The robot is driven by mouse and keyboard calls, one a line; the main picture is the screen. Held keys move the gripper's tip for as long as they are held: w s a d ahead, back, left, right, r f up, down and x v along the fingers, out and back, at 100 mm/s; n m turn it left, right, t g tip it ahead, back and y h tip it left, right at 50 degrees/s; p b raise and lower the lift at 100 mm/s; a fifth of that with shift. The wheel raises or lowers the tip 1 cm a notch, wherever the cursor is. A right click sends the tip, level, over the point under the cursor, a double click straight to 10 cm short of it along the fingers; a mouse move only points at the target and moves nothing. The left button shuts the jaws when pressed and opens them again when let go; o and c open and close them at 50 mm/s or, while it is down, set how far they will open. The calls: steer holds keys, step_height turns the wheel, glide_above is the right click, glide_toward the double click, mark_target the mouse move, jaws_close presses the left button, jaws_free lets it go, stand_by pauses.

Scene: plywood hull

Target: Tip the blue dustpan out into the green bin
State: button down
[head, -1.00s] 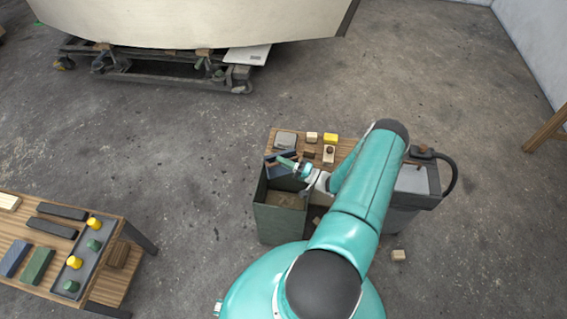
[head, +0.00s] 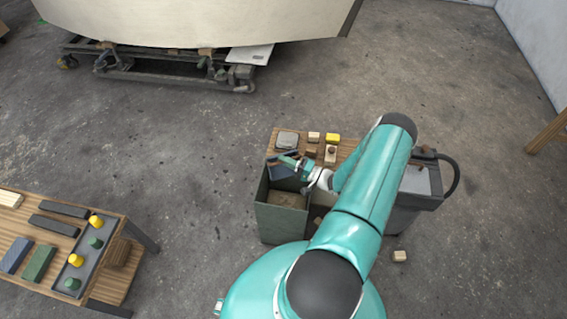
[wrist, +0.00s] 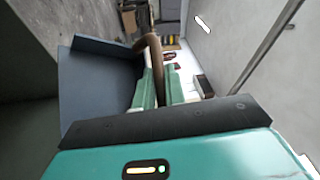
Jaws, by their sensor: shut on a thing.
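The blue dustpan (head: 283,171) is over the back part of the green bin (head: 281,222) in the head view. My gripper (head: 291,163) is shut on its brown handle (wrist: 152,55), which shows between the green fingers (wrist: 161,88) in the wrist view. The dustpan (wrist: 92,88) fills the left of that view and looks steeply tilted. Its visible face looks bare; I cannot tell whether anything is left in it. The bin is open at the top, with brownish material (head: 286,199) inside.
A wooden bench (head: 346,146) behind the bin bears a grey tin (head: 287,140), a yellow block (head: 333,138) and small wooden blocks. A grey machine with a hose (head: 420,182) stands right. A wood block (head: 399,256) lies on the floor. Another table (head: 120,222) is at left.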

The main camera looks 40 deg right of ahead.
step_height(320, 180, up, 4)
steer(key=m+g+h, duration=0.1)
steer(key=m+g, duration=0.2)
steer(key=shift+r, duration=0.15)
step_height(320, 180, up, 4)
steer(key=m+g, duration=0.1)
steer(key=g, duration=0.1)
steer(key=m+g, duration=0.2)
steer(key=shift+r+h, duration=0.2)
steer(key=shift+h, duration=0.1)
